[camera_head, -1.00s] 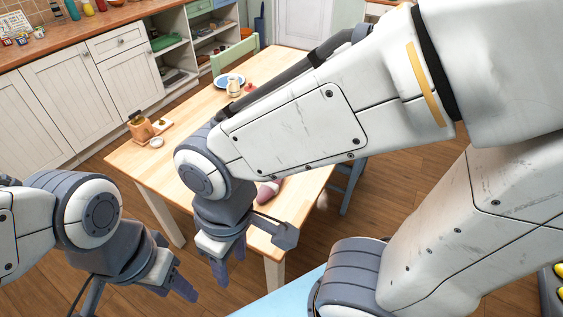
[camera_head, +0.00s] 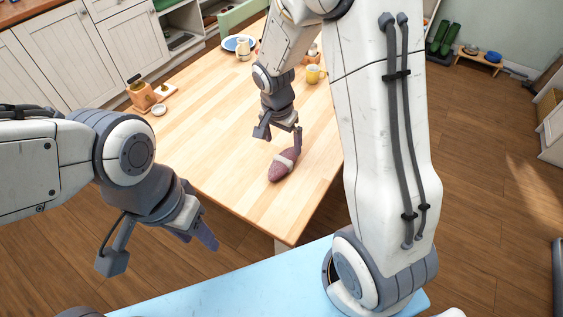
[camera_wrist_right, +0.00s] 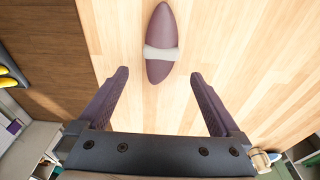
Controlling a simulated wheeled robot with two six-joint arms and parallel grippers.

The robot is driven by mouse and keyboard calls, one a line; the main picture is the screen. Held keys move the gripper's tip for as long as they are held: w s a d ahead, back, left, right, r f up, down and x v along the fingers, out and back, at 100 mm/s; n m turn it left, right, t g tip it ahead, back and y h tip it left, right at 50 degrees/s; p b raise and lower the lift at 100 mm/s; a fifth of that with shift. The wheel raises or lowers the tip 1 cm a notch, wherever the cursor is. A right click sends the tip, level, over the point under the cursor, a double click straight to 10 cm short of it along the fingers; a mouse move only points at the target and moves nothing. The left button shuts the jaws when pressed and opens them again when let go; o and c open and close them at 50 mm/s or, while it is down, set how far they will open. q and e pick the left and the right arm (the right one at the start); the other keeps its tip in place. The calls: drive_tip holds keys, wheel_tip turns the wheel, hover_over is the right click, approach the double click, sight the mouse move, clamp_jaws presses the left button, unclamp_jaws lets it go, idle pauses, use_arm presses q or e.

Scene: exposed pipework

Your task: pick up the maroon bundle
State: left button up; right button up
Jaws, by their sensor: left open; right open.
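The maroon bundle (camera_head: 280,171), a spindle shape with a pale band around its middle, lies on the wooden table near its front corner. In the right wrist view the bundle (camera_wrist_right: 159,22) lies beyond the fingertips, centred between their lines. My right gripper (camera_head: 295,143) is over the table just behind the bundle. In the wrist view my right gripper (camera_wrist_right: 159,75) is open and empty, its two fingers spread wide and apart from the bundle. My left gripper (camera_head: 197,238) is open and empty, off the table's left front side, pointing down.
The wooden table (camera_head: 215,150) is clear around the bundle. A yellow mug (camera_head: 315,74), a blue plate (camera_head: 238,43) with a jug, a wooden container (camera_head: 140,93) and a small white dish (camera_head: 159,109) stand farther back. A light blue surface (camera_head: 220,298) is in front of me.

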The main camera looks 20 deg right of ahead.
sight(283, 159)
drive_tip(key=f, duration=0.9)
drive_tip(key=shift+w+d, duration=0.15)
drive_tip(key=shift+w, duration=0.05)
drive_tip(key=shift+r, duration=0.1)
drive_tip(key=c, duration=1.4)
drive_tip(key=shift+r, duration=0.15)
